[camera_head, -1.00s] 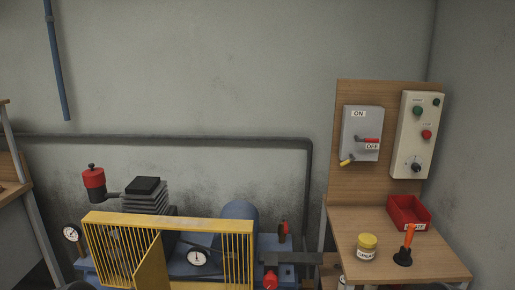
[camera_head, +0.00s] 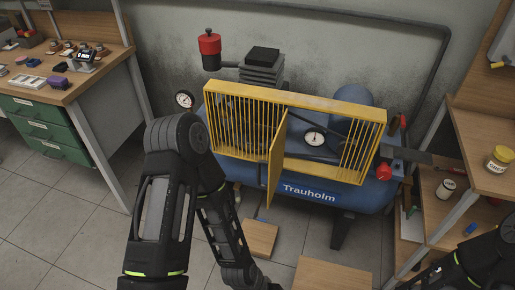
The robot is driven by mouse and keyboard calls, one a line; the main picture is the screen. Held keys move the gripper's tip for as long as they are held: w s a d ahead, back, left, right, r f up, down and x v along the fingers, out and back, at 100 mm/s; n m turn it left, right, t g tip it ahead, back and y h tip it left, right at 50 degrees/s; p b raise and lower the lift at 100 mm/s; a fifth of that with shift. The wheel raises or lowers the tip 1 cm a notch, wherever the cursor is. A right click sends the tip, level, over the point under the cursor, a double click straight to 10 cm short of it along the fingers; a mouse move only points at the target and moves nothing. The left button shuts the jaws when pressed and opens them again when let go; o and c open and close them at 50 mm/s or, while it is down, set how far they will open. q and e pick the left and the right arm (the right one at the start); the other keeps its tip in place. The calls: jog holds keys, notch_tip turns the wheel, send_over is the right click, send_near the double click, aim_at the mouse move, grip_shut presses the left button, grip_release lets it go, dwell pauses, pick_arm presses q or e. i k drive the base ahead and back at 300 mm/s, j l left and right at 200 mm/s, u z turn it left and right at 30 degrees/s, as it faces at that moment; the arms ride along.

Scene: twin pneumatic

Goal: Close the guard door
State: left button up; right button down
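The yellow guard door (camera_head: 277,165) is a narrow panel that stands open, swung out toward me from the middle of the yellow barred guard (camera_head: 232,125). My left arm rises in front of the compressor's left end and bends down again, hiding part of that end. Its gripper is not visible, and the arm runs out at the bottom edge. Part of my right arm shows at the bottom right corner, and its gripper is not visible either.
A workbench (camera_head: 88,75) with green drawers stands at the left. A wooden stand (camera_head: 480,150) with a yellow-lidded jar (camera_head: 499,159) is at the right. Wooden boards (camera_head: 262,238) lie on the tiled floor. A red knob (camera_head: 384,171) sticks out at the compressor's right end.

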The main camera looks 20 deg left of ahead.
aim_at(275, 162)
jog(key=j+z, duration=0.2)
jog(key=j, duration=0.6)
jog(key=k+j+z, duration=0.15)
jog(key=j, duration=0.65)
jog(key=i+l, duration=0.1)
jog(key=l, duration=0.4)
jog(key=i, duration=0.05)
